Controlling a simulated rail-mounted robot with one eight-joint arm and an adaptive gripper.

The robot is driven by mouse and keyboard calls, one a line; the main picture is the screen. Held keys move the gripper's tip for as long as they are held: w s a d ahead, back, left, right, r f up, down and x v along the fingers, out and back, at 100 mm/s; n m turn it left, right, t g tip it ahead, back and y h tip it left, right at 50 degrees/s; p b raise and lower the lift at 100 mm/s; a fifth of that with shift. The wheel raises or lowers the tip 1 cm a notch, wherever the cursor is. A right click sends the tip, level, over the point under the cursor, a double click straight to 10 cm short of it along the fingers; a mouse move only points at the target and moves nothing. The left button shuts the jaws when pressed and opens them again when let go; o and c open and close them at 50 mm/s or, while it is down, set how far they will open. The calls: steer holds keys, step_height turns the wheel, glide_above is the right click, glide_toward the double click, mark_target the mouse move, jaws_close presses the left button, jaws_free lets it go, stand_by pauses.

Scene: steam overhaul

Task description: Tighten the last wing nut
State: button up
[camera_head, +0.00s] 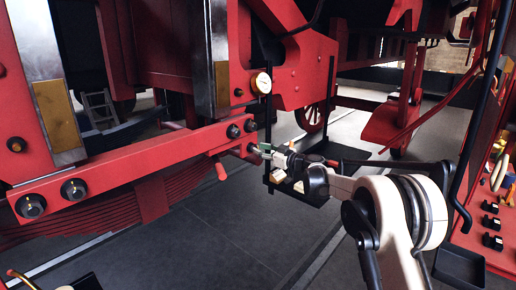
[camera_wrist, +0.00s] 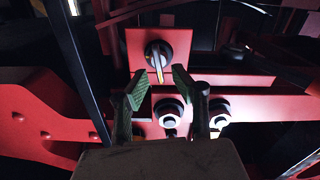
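My gripper (camera_head: 263,151) reaches in from the right to the end of the red beam (camera_head: 150,160) in the head view. In the wrist view its green-padded fingers (camera_wrist: 153,88) stand apart with a gap between them, and nothing is held there. Dark round fasteners show on the beam just beyond the fingers, one (camera_wrist: 170,110) between them and one (camera_wrist: 219,110) to the right. In the head view a pair of them (camera_head: 242,128) sits just left of and above my gripper. I cannot tell which fastener is the wing nut, or whether the fingers touch one.
A black hanging tray (camera_head: 300,190) with pale blocks lies behind my arm. A red bench (camera_head: 495,225) with small parts stands right.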

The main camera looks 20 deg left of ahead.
steer(key=shift+x, duration=0.9)
jaws_close()
